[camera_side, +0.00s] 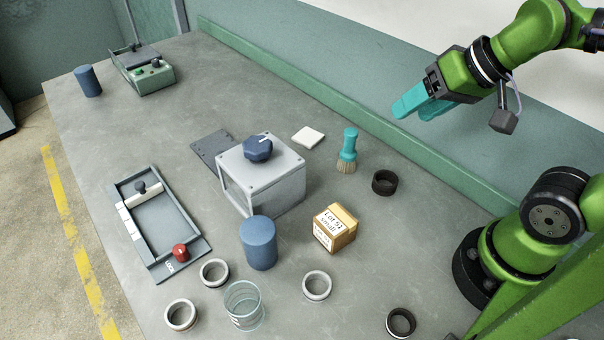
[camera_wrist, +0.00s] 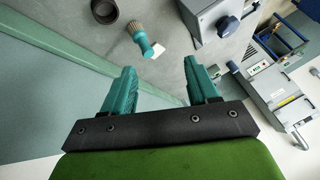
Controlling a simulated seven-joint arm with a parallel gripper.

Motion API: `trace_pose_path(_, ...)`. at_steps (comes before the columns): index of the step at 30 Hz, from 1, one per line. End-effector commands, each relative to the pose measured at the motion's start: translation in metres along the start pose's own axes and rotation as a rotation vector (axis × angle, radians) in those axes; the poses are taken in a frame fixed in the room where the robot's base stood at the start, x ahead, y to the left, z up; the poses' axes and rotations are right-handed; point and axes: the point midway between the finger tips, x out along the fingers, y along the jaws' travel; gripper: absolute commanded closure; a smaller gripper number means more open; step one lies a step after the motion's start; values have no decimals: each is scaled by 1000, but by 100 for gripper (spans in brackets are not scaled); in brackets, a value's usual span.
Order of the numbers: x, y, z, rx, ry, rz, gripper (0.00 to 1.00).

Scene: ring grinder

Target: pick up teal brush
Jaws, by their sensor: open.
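The teal brush (camera_side: 348,147) stands upright on the grey table, its tan bristles down and its teal handle up. In the wrist view the brush (camera_wrist: 140,38) lies beyond the fingertips, near the top centre. My gripper (camera_side: 414,106) has teal fingers and is up in the air, to the right of the brush and above it, near the back edge of the table. In the wrist view my gripper (camera_wrist: 160,65) has its two fingers wide apart with nothing between them.
A dark ring (camera_side: 384,183) lies close to the brush at right. A white pad (camera_side: 308,137) and a grey machine with a blue knob (camera_side: 270,180) stand to its left. A cardboard box (camera_side: 335,230) is in front. A green rail (camera_side: 400,150) runs along the back.

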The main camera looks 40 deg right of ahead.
Motion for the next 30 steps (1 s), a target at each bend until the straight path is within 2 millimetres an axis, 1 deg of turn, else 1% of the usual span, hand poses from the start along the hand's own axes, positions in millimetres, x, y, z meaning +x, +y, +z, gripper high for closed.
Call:
trace_pose_path(2, 10, -1, -6, -1, -41, 20, 41)
trace_pose_path(5, 24, -5, -22, -16, -113, 61, 41)
trace_pose_path(8, 42, -9, -43, -46, -202, 113, 41)
trace_pose_path(12, 70, -13, -72, -95, -329, 190, 41)
trace_pose_path(16, 96, -14, -95, -134, -433, 256, 41)
trace_pose_path(19, 108, -15, -110, -159, -489, 296, 41)
trace_pose_path(21, 109, -16, -119, -170, -509, 315, 41)
trace_pose_path(23, 104, -18, -125, -178, -511, 322, 41)
trace_pose_path(25, 101, -17, -123, -181, -523, 327, 41)
trace_pose_path(28, 110, -12, -115, -182, -537, 327, 41)
trace_pose_path(30, 121, -7, -108, -183, -537, 327, 41)
